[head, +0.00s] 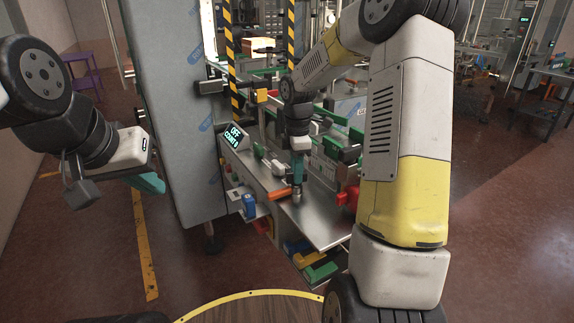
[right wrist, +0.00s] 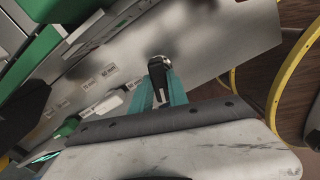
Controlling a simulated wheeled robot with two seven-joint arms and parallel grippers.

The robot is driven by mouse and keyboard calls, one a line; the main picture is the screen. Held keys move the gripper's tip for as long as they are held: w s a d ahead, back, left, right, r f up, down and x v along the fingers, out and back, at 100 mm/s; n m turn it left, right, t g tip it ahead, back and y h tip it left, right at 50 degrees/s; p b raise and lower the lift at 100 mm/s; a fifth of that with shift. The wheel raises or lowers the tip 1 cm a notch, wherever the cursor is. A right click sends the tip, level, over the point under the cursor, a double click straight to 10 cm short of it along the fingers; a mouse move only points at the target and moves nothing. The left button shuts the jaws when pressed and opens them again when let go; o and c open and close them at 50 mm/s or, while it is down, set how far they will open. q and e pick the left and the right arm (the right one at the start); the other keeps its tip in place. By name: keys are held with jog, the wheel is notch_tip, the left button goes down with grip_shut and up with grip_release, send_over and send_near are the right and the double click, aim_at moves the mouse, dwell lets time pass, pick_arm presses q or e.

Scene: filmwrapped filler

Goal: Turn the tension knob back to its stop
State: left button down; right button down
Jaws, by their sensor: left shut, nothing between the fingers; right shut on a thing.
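The tension knob, dark with a pale mark and a shiny metal end, stands over the steel plate in the right wrist view (right wrist: 159,82). My right gripper's teal fingers (right wrist: 160,95) are shut on it, one on each side. In the head view my right gripper (head: 298,172) points down at the machine's front plate, and a small metal part of the knob (head: 297,197) shows below it. The knob's turn position and stop cannot be made out. My left gripper (head: 150,183) is shut and empty, at the left beside the grey cabinet, away from the knob.
A display (head: 234,135) reads OFF and COUNT 0. An orange bar (head: 280,193) lies just left of the right gripper, and a red part (head: 347,197) stands to its right. The grey cabinet (head: 175,110) stands between my arms. Coloured parts sit below the steel plate (head: 322,226).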

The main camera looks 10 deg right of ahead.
jog(key=c, duration=1.3)
grip_release()
notch_tip(320, 180, up, 7)
jog(key=shift+r, duration=0.35)
